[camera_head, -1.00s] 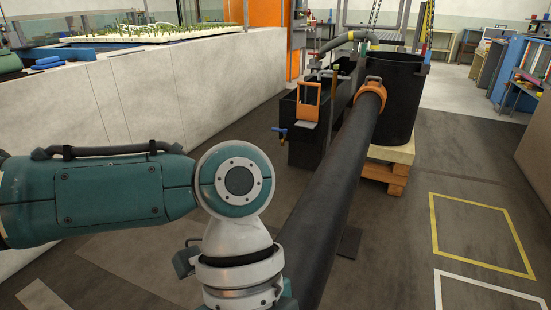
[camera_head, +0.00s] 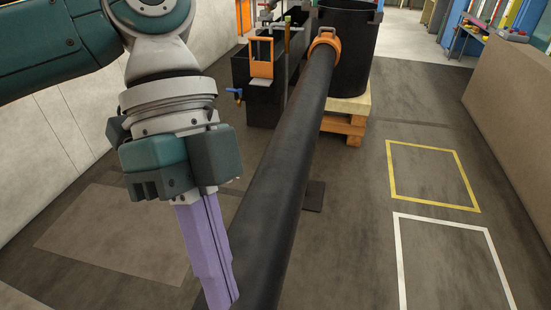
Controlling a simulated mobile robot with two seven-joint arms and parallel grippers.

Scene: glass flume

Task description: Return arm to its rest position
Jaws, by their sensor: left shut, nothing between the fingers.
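My left arm comes in from the upper left and hangs downward in the head view. My left gripper (camera_head: 222,303) points down, with its two long purple fingers shut together and nothing between them. The fingertips overlap the lower end of the thick black pipe (camera_head: 285,180) in the picture; I cannot tell whether they touch it. My right gripper is not in view.
The black pipe runs from the lower middle to an orange collar (camera_head: 325,42) at a black tank (camera_head: 345,50) on a wooden pallet (camera_head: 345,123). A dark box (camera_head: 265,100) stands left of it. Yellow (camera_head: 392,168) and white (camera_head: 400,260) floor outlines lie on clear floor at right.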

